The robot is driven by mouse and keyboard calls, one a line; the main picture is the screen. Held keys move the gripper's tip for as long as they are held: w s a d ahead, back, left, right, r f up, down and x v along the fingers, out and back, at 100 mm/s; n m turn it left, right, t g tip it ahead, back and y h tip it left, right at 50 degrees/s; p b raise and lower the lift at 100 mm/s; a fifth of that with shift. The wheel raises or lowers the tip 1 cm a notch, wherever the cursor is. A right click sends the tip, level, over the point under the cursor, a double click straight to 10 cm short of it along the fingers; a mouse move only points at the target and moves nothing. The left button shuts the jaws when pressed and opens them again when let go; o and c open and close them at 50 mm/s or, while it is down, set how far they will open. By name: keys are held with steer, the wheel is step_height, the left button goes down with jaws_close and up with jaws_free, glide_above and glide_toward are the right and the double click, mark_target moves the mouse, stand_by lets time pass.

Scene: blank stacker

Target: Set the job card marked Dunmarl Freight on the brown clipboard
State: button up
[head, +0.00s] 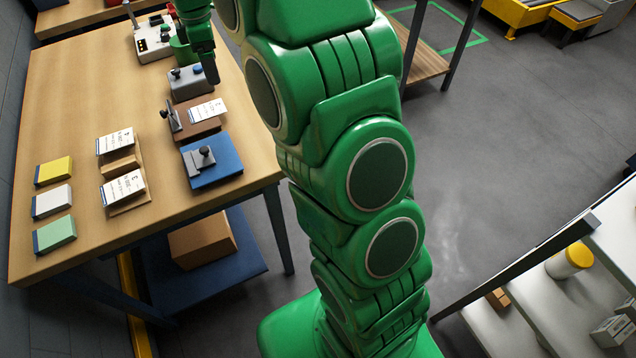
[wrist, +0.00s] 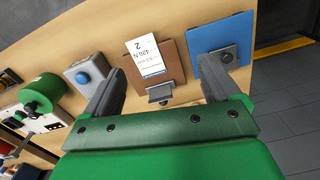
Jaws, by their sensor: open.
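The brown clipboard (head: 183,135) lies on the wooden table with its dark clip at the left; it also shows in the wrist view (wrist: 174,72). A white printed card (head: 207,111) rests on it, slightly turned and reaching past its edge; the wrist view shows this card (wrist: 146,57) too, its name unreadable. Two more white cards, one (head: 115,142) behind the other (head: 123,187), lean on wooden stands; their names are too small to read. My gripper (wrist: 160,72) is open and empty, with the clipboard and card seen between its fingers. In the head view my gripper (head: 198,62) is beyond the clipboard.
A blue clipboard (head: 226,158) with a grey clip lies nearer. A grey box with a blue button (head: 190,84) and a control box (head: 150,44) stand farther back. Yellow (head: 54,170), white (head: 52,201) and green (head: 55,235) pads line the left.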

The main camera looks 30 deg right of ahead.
steer(key=s+d+r+m, duration=0.2)
steer(key=s+m, duration=0.2)
steer(key=s, duration=0.7)
steer(key=s+d+r+m, duration=0.2)
steer(key=s+r+m, duration=0.15)
steer(key=s, duration=0.85)
steer(key=s+d+f+m, duration=0.1)
steer(key=s+m, duration=0.3)
steer(key=s, duration=0.6)
steer(key=s+f+m+g, duration=0.1)
steer(key=s+m, duration=0.3)
steer(key=s, duration=0.7)
steer(key=shift+s+d+f+m+g, duration=0.3)
steer(key=shift+d+f+m, duration=0.1)
steer(key=shift+f, duration=0.5)
